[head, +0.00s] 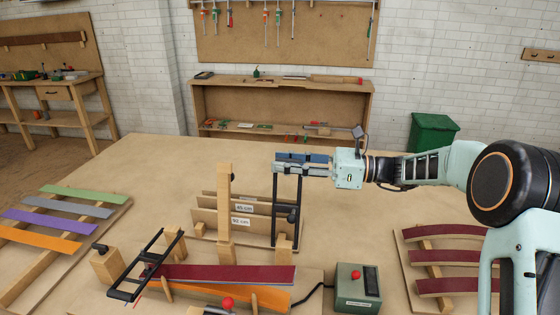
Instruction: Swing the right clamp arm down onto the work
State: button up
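The right clamp arm (274,212) is a black frame standing upright beside a wooden post at the right end of the work. My gripper (290,163) is at its top end, and the fingers hide the top bar. I cannot tell whether they are closed on it. The work is a dark red strip (225,274) with an orange strip (240,293) below it. The left clamp arm (140,268), a similar black frame, lies low over the left end of the work.
A wooden post (225,215) and labelled boards (240,221) stand behind the work. A green control box (357,286) with a red button is at the front right. Coloured strips (45,222) lie on a rack at left; curved red pieces (446,256) rest at right.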

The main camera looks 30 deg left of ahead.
jog(key=shift+s+a, duration=0.2)
jog(key=shift+a, duration=0.5)
grip_shut()
